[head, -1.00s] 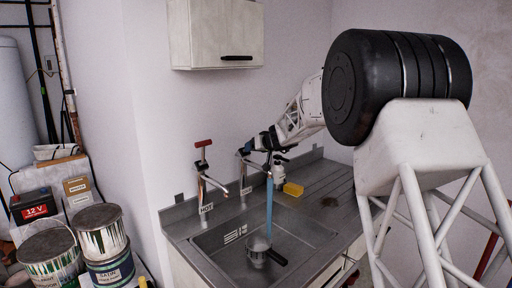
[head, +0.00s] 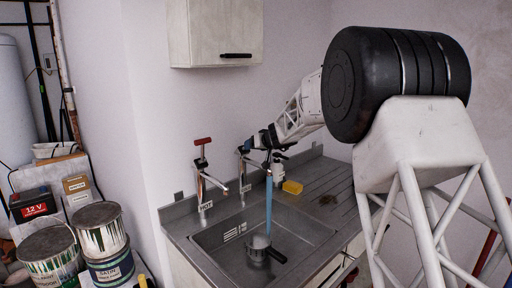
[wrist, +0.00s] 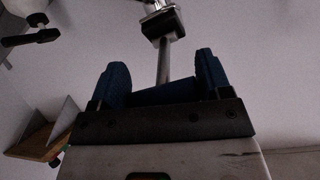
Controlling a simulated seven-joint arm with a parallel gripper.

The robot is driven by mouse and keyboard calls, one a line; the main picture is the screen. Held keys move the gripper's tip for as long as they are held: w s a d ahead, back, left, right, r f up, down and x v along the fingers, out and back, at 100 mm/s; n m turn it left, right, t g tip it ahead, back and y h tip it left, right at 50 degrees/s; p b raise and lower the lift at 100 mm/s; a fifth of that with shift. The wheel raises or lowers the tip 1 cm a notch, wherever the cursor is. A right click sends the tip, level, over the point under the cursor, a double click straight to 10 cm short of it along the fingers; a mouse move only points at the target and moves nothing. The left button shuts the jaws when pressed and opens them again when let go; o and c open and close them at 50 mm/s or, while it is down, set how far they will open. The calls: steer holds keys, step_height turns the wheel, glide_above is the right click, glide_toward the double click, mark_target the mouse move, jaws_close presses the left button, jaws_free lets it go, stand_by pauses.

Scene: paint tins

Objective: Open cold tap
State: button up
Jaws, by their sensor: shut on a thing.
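The cold tap (head: 243,172) stands at the back of the sink, right of the hot tap (head: 201,180) with its red T-handle. My gripper (head: 246,146) is at the cold tap's top, shut on its handle, which is mostly hidden in the head view. In the wrist view the blue fingers (wrist: 162,78) sit either side of the tap's metal stem (wrist: 162,60). A blue stream of water (head: 269,205) falls from the cold tap's spout into a pot (head: 257,247) with a black handle in the sink (head: 225,258).
A yellow sponge (head: 292,187) and a white bottle (head: 278,168) stand on the counter beside the stream. The ribbed drainer (head: 335,190) is mostly clear. A wall cupboard (head: 215,35) hangs above. Paint tins (head: 98,228) and a battery (head: 33,205) are at the left.

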steer(key=shift+a+f, duration=0.15)
steer(key=shift+f, duration=0.15)
steer(key=o, duration=1.2)
steer(key=shift+r, duration=0.15)
steer(key=shift+d+r, duration=0.15)
steer(key=shift+d, duration=0.05)
steer(key=shift+s+d+r, duration=0.1)
steer(key=shift+s, duration=0.05)
steer(key=shift+v, duration=3.55)
steer(key=shift+s, duration=0.1)
